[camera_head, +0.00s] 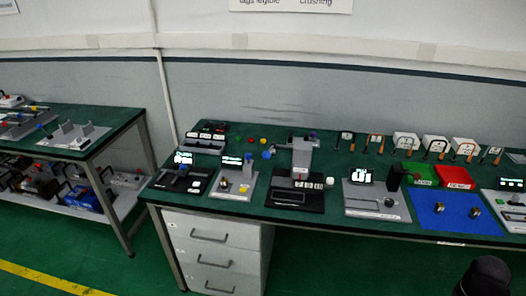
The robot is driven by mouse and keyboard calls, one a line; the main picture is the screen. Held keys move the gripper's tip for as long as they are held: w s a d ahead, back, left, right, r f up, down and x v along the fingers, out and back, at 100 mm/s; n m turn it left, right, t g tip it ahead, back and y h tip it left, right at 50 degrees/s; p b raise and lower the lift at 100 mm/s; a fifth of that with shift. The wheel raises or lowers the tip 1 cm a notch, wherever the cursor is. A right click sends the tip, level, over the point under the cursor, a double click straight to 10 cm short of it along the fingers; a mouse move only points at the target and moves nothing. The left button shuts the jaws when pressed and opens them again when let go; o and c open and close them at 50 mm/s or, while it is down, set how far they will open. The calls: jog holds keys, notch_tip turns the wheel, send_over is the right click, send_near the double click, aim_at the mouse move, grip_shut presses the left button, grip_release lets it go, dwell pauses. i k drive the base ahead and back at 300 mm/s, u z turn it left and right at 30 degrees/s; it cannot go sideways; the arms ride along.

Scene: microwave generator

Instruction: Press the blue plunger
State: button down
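Several small blue parts show on the green-topped bench, and I cannot tell for sure which is the plunger. A blue knob (267,155) stands at the left of a grey device (301,155). A blue cap (312,134) is on top of that device. Another small blue knob (248,157) is on the grey unit to its left. A dark rounded part of my arm (487,276) shows at the bottom right, well apart from these parts. I cannot make out the gripper's fingers there.
The bench (345,222) holds several devices with displays, a blue mat (450,222), a green tray (418,171) and a red tray (456,176). White drawers (213,252) stand below. A second table (98,115) is at the left. Green floor in front is clear.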

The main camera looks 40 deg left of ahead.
aim_at(248, 156)
jog(key=z, duration=0.25)
jog(key=k, duration=0.9)
jog(key=u, duration=1.15)
jog(key=i, duration=1)
jog(key=u, duration=0.05)
